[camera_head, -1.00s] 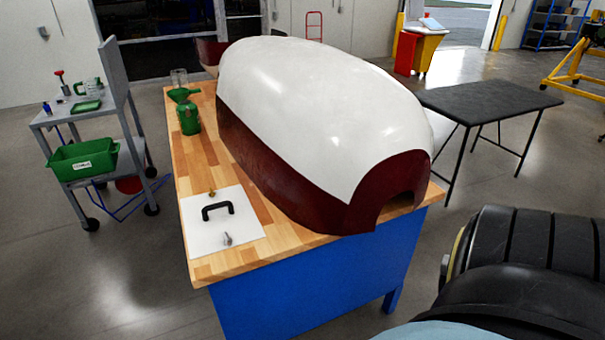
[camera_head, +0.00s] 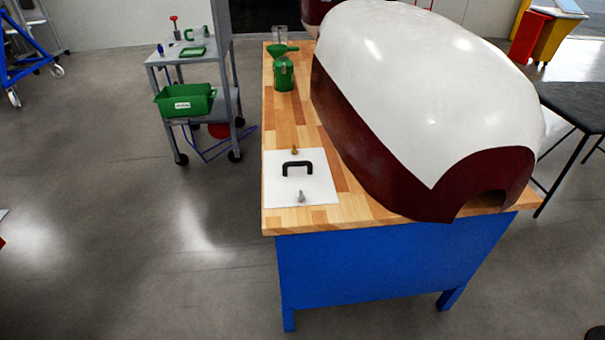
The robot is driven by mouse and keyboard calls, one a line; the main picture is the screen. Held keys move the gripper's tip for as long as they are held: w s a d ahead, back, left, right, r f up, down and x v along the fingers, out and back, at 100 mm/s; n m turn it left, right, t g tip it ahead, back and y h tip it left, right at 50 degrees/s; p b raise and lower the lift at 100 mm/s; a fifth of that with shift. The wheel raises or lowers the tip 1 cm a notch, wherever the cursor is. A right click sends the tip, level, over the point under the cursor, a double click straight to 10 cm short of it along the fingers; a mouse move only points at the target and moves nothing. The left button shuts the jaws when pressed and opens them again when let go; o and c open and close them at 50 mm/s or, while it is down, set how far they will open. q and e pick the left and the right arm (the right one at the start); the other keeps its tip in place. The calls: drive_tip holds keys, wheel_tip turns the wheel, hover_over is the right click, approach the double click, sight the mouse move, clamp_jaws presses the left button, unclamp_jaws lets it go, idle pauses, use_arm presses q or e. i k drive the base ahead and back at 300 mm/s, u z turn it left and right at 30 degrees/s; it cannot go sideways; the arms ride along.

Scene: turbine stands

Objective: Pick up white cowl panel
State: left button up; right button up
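A flat white panel (camera_head: 320,187) with a black handle (camera_head: 298,168) lies on the wooden tabletop at its near left corner. A small brass fitting (camera_head: 295,151) is at its far edge and a small grey metal fitting (camera_head: 301,197) near its front edge. A large rounded cowl (camera_head: 430,90), white on top and dark red along its lower side, sits to the right on the same table. I cannot tell from the view which of the two the name white cowl panel means. Neither of my grippers is in view.
The workbench (camera_head: 385,270) has a blue base. A green can (camera_head: 284,76) stands behind the panel. A grey cart (camera_head: 205,105) with a green bin (camera_head: 186,101) stands left. A black table (camera_head: 578,106) is at right. The floor in front and left is clear.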

sight(285, 173)
drive_tip(key=u, duration=1.6)
drive_tip(key=i, duration=2.3)
drive_tip(key=z, duration=4.15)
drive_tip(key=i, duration=0.5)
drive_tip(key=z, duration=0.15)
